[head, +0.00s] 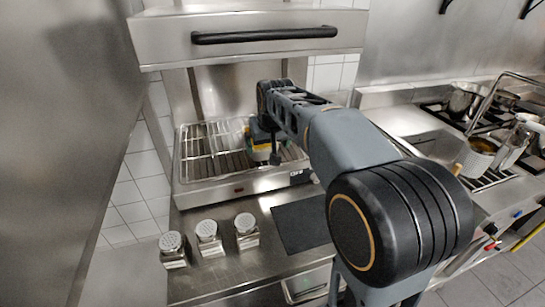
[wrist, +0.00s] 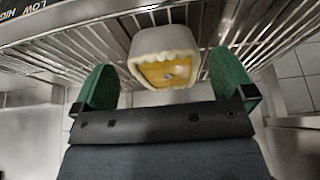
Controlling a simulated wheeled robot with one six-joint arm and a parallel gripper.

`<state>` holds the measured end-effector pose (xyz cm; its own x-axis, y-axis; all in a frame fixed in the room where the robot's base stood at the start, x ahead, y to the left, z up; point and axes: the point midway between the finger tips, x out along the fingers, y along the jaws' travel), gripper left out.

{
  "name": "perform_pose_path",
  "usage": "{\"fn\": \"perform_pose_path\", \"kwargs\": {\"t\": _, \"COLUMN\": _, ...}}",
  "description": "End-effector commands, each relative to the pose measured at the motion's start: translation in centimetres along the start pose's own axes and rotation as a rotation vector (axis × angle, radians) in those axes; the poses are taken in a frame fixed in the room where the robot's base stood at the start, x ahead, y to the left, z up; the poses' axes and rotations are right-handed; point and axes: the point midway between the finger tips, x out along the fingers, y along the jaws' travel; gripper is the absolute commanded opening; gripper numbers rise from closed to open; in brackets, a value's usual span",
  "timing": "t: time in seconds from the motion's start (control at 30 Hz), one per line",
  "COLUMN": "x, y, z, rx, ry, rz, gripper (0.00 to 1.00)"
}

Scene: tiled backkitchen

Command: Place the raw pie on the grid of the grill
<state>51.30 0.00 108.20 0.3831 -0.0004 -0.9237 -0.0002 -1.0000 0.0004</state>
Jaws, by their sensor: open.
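The raw pie (wrist: 165,72) shows in the wrist view as a pale crust with yellow filling in a light grey dish. It lies between the two green fingers of my gripper (wrist: 163,82), which stand apart with a gap on either side of it. The dish is against the wire grid of the grill (wrist: 85,40). In the head view, my gripper (head: 263,138) is low over the grid (head: 205,150), inside the grill (head: 265,38). Part of the pie (head: 262,155) shows under it, and my arm hides the grid's right part.
Several metal-topped shakers (head: 208,235) stand on the steel counter in front of the grill. A dark mat (head: 300,225) lies right of them. The grill's upper hood with its black handle (head: 265,35) overhangs the grid. Pots (head: 465,100) stand on the stove at right.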

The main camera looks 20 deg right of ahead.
Motion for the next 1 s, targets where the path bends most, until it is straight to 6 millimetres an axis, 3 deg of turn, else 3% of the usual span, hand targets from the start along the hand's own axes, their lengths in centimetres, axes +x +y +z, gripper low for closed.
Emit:
{"fn": "perform_pose_path", "kwargs": {"t": 0.1, "x": -0.7, "y": 0.0, "z": 1.9, "rx": 0.000, "ry": 0.002, "rz": 0.000, "gripper": 1.00}}
{"fn": "perform_pose_path", "kwargs": {"t": 0.37, "x": -1.6, "y": 0.0, "z": 4.5, "rx": 0.000, "ry": -0.002, "rz": 0.000, "gripper": 1.00}}
{"fn": "perform_pose_path", "kwargs": {"t": 0.47, "x": -1.5, "y": -0.1, "z": 7.1, "rx": 0.000, "ry": -0.017, "rz": -0.001, "gripper": 1.00}}
{"fn": "perform_pose_path", "kwargs": {"t": 0.7, "x": 0.6, "y": -0.2, "z": 17.4, "rx": 0.000, "ry": -0.075, "rz": -0.006, "gripper": 1.00}}
{"fn": "perform_pose_path", "kwargs": {"t": 0.8, "x": 1.5, "y": -0.2, "z": 20.6, "rx": 0.000, "ry": -0.095, "rz": -0.007, "gripper": 1.00}}
{"fn": "perform_pose_path", "kwargs": {"t": 1.0, "x": 2.5, "y": -0.2, "z": 23.6, "rx": 0.000, "ry": -0.112, "rz": -0.008, "gripper": 1.00}}
